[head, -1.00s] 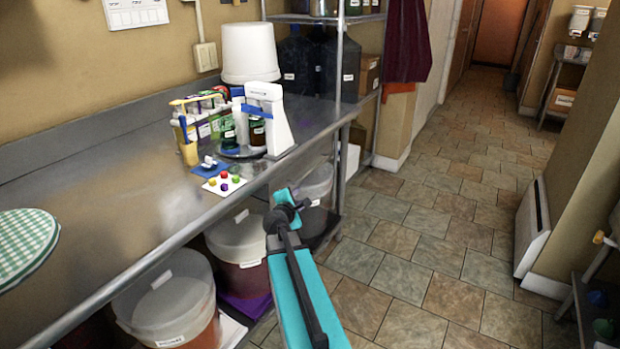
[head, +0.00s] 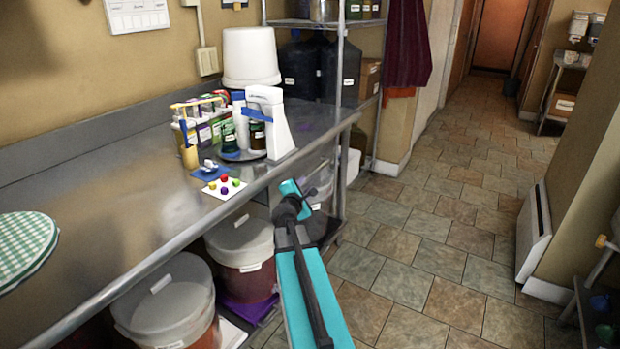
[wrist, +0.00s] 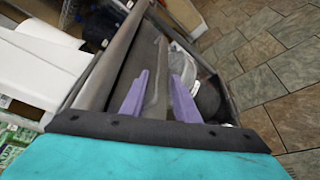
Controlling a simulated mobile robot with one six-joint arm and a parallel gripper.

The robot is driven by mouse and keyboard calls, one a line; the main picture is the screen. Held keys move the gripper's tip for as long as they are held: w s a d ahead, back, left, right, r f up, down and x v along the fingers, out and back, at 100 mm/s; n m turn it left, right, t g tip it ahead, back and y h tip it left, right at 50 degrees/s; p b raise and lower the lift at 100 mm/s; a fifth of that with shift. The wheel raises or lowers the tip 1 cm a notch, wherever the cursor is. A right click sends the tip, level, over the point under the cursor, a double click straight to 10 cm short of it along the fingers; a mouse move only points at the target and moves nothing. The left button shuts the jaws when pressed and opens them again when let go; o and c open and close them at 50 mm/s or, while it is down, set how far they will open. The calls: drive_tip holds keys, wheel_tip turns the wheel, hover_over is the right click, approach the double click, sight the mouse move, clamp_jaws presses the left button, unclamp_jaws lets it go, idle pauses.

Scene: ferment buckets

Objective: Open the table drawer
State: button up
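The steel table (head: 110,190) runs along the left wall in the head view. Its edge (wrist: 122,45) crosses the wrist view diagonally, with a dark grey surface beyond it. I cannot clearly make out a drawer front or handle in either view. My gripper's two purple fingers (wrist: 159,90) are apart, and I see nothing held between them. They appear close to the table's front edge near its far end; contact cannot be told. In the head view my teal arm reaches toward that end and the fingers are mostly hidden.
Lidded buckets (head: 170,305) stand under the table. A white dispenser (head: 268,122), a bottle rack (head: 198,118) and a colour card (head: 224,187) sit on top. A wire shelf (head: 340,60) stands behind the far end. The tiled floor (head: 440,220) to the right is clear.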

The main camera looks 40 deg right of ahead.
sight(312, 175)
drive_tip(key=shift+x, duration=6.2)
clamp_jaws()
